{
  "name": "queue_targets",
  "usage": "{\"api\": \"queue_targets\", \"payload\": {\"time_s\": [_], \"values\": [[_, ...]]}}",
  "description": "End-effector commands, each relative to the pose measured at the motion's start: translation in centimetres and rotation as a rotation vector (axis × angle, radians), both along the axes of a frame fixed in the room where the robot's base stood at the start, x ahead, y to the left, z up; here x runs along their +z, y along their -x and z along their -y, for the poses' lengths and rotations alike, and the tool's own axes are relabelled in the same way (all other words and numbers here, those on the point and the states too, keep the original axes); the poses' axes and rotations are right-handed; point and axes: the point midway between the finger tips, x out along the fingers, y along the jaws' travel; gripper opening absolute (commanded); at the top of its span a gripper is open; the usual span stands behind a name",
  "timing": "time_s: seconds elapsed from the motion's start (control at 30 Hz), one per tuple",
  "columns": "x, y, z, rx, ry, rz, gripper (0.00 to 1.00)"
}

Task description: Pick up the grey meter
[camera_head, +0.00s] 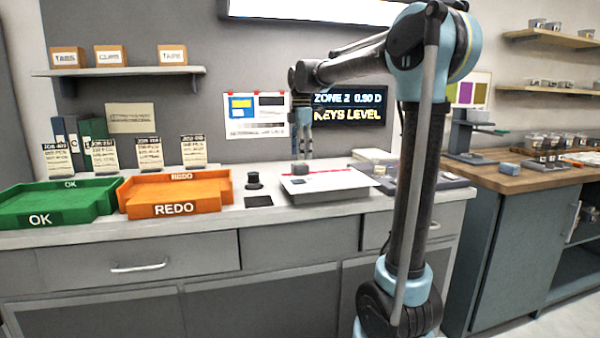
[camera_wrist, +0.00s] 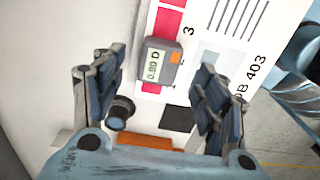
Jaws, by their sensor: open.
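The grey meter (camera_wrist: 158,66) shows in the wrist view as a small block with a "0.00 D" display and an orange patch. It lies on a white printed sheet, over the edge of a red strip. In the head view the meter (camera_head: 300,169) is a small grey block on the white board (camera_head: 325,188). My gripper (camera_wrist: 160,68) is open, with one finger to each side of the meter in the wrist view and no visible contact. In the head view my gripper (camera_head: 302,150) points down above the meter. The exact height gap is hard to tell.
A black round object (camera_head: 253,180) and a black square pad (camera_head: 258,201) are left of the board. The round object (camera_wrist: 120,112) is close to the left finger. An orange REDO tray (camera_head: 174,210) and a green OK tray (camera_head: 40,219) stand further left.

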Motion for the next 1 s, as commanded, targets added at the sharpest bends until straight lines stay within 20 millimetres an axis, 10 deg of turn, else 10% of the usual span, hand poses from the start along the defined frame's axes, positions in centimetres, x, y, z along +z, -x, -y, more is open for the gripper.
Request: {"api": "queue_targets", "payload": {"time_s": [0.8,1.0], "values": [[-5.4,0.1,-0.5,0.0,0.0,0.0,0.67],[-5.4,0.1,-0.5,0.0,0.0,0.0,0.21]]}}
